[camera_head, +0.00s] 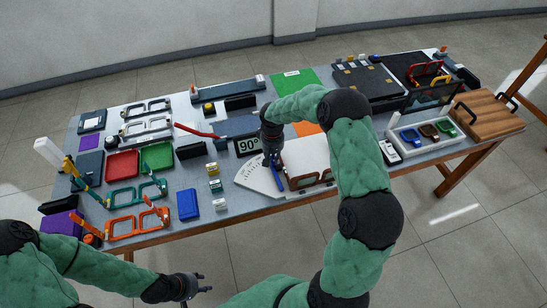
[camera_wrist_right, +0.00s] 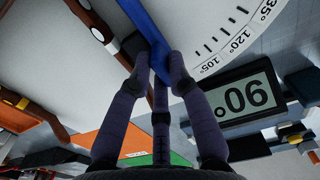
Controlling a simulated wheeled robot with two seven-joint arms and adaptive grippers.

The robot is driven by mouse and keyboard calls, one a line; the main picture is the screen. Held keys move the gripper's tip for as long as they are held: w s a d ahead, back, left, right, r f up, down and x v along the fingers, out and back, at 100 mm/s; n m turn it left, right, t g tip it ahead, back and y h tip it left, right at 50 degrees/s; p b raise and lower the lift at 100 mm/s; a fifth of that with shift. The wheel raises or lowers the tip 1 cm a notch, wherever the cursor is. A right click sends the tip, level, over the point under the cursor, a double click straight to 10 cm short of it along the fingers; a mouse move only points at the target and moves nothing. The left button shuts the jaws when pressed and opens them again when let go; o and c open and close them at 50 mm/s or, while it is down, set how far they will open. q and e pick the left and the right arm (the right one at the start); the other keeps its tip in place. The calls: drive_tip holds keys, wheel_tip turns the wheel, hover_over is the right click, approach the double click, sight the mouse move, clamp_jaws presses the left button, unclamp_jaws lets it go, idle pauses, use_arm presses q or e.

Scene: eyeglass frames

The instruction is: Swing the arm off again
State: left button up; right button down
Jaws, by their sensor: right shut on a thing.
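A blue arm (camera_head: 287,179) lies over the white dial plate (camera_head: 256,180) with its printed angle scale. It also shows in the right wrist view (camera_wrist_right: 143,20). My right gripper (camera_head: 271,158) is shut on the blue arm; its fingertips (camera_wrist_right: 160,66) sit on either side of the bar. A brown eyeglass frame (camera_head: 308,181) stands just right of the blue arm, and its hinge side shows at upper left in the wrist view. My left gripper (camera_head: 194,284) is open and empty, in front of the table.
Orange glasses (camera_head: 135,225), a blue box (camera_head: 187,204) and small yellow-topped blocks lie left of the dial. My right forearm hides part of the table's middle.

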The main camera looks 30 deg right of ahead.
drive_tip(key=a+n+p, duration=0.1)
drive_tip(key=a+n, duration=0.3)
drive_tip(key=shift+w+a+r, duration=0.1)
drive_tip(key=a+n, duration=0.1)
drive_tip(key=a+n+p, duration=0.1)
drive_tip(key=shift+s+n, duration=0.25)
drive_tip(key=shift+n, duration=0.05)
drive_tip(key=shift+s+a+n+p, duration=0.25)
drive_tip(key=shift+a+n, duration=0.25)
drive_tip(key=shift+n, duration=0.1)
drive_tip(key=shift+s+a+n+p, duration=0.2)
drive_tip(key=shift+s+a+n, duration=0.05)
drive_tip(key=shift+a+n, duration=0.3)
drive_tip(key=c, duration=1.1)
unclamp_jaws()
drive_tip(key=shift+c, duration=0.2)
wheel_tip(320, 180, up, 12)
